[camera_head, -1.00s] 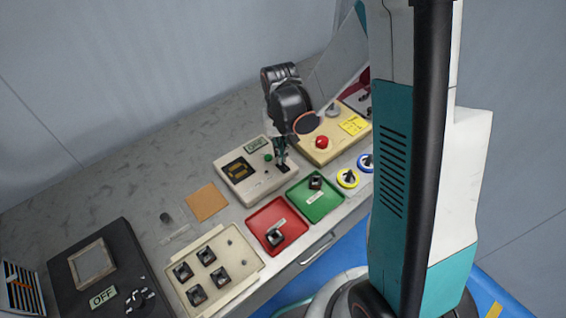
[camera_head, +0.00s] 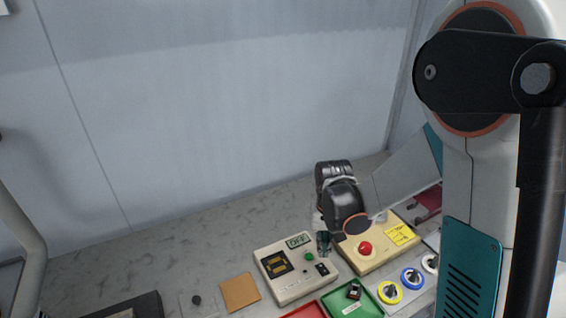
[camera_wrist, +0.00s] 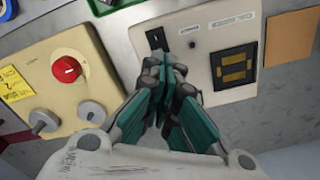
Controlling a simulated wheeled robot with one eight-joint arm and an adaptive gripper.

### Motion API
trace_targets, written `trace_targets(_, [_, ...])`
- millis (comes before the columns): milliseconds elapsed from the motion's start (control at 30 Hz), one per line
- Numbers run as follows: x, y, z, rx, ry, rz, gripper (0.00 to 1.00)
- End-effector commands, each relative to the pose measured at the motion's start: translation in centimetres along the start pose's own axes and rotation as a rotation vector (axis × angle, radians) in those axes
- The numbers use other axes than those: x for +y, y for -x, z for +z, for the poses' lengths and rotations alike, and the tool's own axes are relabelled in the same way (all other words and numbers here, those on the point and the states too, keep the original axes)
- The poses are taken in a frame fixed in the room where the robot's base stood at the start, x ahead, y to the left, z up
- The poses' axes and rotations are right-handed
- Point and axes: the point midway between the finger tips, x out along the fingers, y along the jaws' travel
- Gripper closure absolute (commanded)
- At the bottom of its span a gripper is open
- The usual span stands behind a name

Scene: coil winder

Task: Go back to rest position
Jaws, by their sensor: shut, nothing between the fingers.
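My gripper (camera_head: 323,246) is above the right side of the cream tester box (camera_head: 296,272), between it and the beige box with the red knob (camera_head: 381,244). In the wrist view my gripper (camera_wrist: 168,78) has its teal fingers together with nothing between them, in front of the tester's edge. The tester carries a display reading OFF (camera_head: 299,241), a green button (camera_head: 309,257), a dark switch (camera_head: 322,269) and a dark square socket (camera_wrist: 235,66). The red knob (camera_wrist: 66,70) is left of my fingers in the wrist view.
A green tray (camera_head: 343,303) holding a small dark part and a red tray (camera_head: 306,310) lie in front of the tester. Yellow, blue and white rings (camera_head: 389,292) stand to the right. A tan pad (camera_head: 240,292) lies left. The grey wall (camera_head: 220,110) rises behind the bench.

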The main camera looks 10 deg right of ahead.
Motion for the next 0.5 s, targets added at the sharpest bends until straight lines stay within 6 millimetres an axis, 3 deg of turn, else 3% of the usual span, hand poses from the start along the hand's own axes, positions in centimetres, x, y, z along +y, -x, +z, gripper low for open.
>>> trace_targets(167, [0.1, 1.4, 0.4, 0.024, 0.008, -0.005, 1.0])
trace_targets(500, [0.7, 8.6, 3.1, 0.181, 0.062, -0.033, 1.0])
